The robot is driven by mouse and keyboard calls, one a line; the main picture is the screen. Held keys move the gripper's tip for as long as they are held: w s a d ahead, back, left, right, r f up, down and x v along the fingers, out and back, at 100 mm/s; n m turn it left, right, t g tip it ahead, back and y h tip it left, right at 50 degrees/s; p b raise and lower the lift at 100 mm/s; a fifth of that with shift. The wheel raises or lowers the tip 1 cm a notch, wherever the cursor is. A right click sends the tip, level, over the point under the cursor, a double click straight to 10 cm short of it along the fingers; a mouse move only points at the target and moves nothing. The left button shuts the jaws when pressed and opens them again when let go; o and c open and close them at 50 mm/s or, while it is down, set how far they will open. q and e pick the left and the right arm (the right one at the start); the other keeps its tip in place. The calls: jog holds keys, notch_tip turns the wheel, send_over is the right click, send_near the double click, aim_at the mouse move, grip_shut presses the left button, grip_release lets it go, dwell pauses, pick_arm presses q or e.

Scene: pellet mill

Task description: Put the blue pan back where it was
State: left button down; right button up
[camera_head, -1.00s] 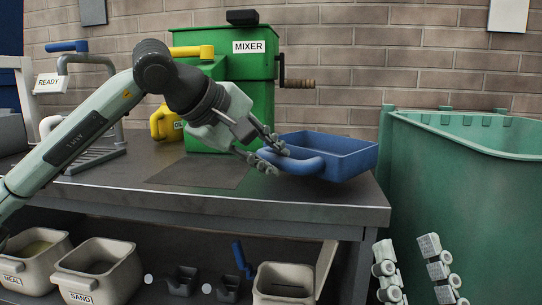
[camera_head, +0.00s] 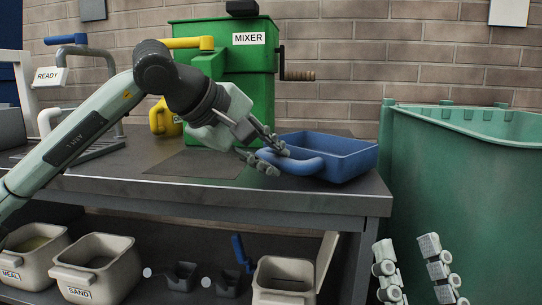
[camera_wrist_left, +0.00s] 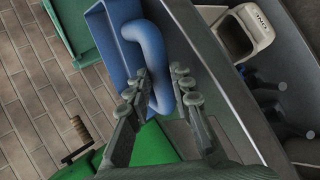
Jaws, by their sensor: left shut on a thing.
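The blue pan (camera_head: 338,160) is at the right end of the grey bench, open side up, its looped handle toward the left. My left gripper (camera_head: 272,160) is shut on that handle. In the left wrist view, the fingers (camera_wrist_left: 162,92) lie on both sides of the blue handle (camera_wrist_left: 154,55), and only part of the pan (camera_wrist_left: 112,35) shows. I cannot tell whether the pan rests on the bench or is just above it. My right gripper (camera_head: 414,270) is at the lower right, its two fingers apart with nothing between them.
The green mixer (camera_head: 250,90) with a crank stands behind the pan. A dark flat patch (camera_head: 200,163) lies bare on the bench (camera_head: 120,178). A large green bin (camera_head: 460,180) stands right of the bench. Cream tubs (camera_head: 97,265) sit on the lower shelf. A READY rack (camera_head: 48,77) is at left.

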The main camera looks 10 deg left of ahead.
pick_arm(q)
jog(key=shift+f, duration=0.25)
dwell(0.3)
jog(key=shift+f+b, duration=0.15)
jog(key=shift+b, duration=0.35)
jog(key=shift+c, duration=0.3)
grip_release()
jog(key=shift+s, duration=0.1)
dwell(0.6)
jog(key=s+a+b, duration=0.2)
jog(key=s+a, duration=0.3)
jog(key=s, duration=0.2)
jog(key=shift+a+b, duration=0.2)
jog(key=shift+b, duration=0.2)
dwell(0.6)
